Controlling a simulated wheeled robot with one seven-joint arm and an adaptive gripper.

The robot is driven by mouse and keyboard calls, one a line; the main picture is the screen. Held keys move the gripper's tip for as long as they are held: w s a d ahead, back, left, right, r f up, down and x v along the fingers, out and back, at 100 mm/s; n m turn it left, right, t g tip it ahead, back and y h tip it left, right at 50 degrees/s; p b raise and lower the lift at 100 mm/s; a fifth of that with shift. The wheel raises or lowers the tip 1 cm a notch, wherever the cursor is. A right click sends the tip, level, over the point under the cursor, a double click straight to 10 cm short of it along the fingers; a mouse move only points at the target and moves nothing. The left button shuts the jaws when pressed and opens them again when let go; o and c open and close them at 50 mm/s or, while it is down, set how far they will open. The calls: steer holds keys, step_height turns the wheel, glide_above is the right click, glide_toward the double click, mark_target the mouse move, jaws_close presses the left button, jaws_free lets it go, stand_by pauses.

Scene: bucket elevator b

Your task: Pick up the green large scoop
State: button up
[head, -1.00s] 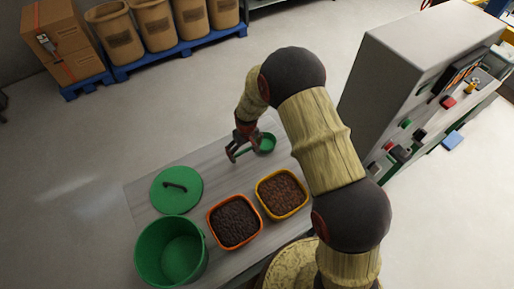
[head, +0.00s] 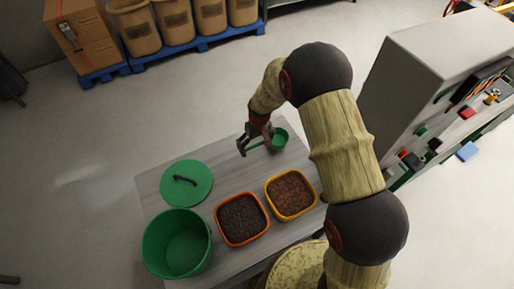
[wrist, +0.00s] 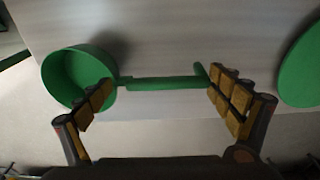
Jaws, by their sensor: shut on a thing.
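The green large scoop (head: 279,138) is at the far end of the grey table, with its round cup to the right of my gripper (head: 257,140) in the head view. In the wrist view the scoop's open cup (wrist: 78,75) is at the left, and its straight handle runs right to a short bent end. My gripper (wrist: 160,105) is shut on the scoop, with one finger by the cup and the other by the handle's bent end. A shadow lies beside the cup. I cannot tell whether the scoop is clear of the tabletop.
On the table (head: 240,181) are a green lid (head: 187,194), a green bucket (head: 177,243), an orange-rimmed bin (head: 241,219) and a yellow-rimmed bin (head: 290,194), both filled with dark material. A grey machine (head: 425,80) stands right. Sacks on a blue pallet (head: 200,43) stand behind.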

steer(key=s+d+r, duration=0.1)
steer(key=s+r, duration=0.9)
steer(key=s, duration=0.4)
steer(key=shift+d, duration=0.35)
steer(key=shift+w+d, duration=0.1)
